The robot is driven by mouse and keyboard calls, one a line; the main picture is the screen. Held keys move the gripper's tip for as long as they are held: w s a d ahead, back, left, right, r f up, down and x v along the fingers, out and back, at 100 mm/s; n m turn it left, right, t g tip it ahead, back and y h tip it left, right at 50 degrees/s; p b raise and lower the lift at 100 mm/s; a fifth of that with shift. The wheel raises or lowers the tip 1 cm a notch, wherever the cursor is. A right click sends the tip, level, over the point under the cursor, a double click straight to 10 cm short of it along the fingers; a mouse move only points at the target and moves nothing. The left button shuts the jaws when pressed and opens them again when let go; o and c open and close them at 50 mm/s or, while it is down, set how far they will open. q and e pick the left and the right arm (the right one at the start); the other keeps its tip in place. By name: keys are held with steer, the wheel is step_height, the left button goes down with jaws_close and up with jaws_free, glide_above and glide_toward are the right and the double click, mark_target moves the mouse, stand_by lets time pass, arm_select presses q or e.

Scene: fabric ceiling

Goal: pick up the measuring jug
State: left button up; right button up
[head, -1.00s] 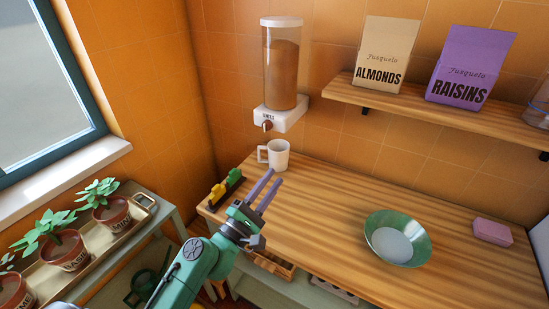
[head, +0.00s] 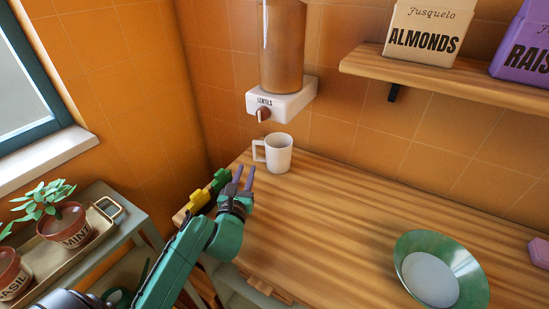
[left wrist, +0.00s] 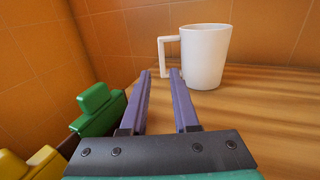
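The white measuring jug (head: 279,155) stands upright on the wooden counter, below the lentil dispenser, with its square handle on the left. It also shows in the left wrist view (left wrist: 205,58), just beyond the fingertips and to the right, handle facing left. My left gripper (head: 244,168) is just left of the jug and on the near side of its handle. In the left wrist view its two purple fingers (left wrist: 160,73) are apart with nothing between them, pointing toward the handle. The fingers look apart from the jug. My right gripper is not in view.
A dark rack with yellow and green items (head: 200,198) sits on the counter's left edge, close beside my left gripper. The dispenser (head: 281,98) hangs over the jug. A green bowl (head: 410,250) is at the right. The counter between is clear.

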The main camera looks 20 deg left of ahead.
mark_target(257, 143)
arm_select(q)
steer(key=p+x, duration=0.1)
steer(key=x, duration=0.6)
steer(key=p+x, duration=0.1)
steer(key=x, duration=0.6)
steer(key=shift+w+d, duration=0.2)
steer(key=shift+s, duration=0.15)
jaws_close()
stand_by(0.4)
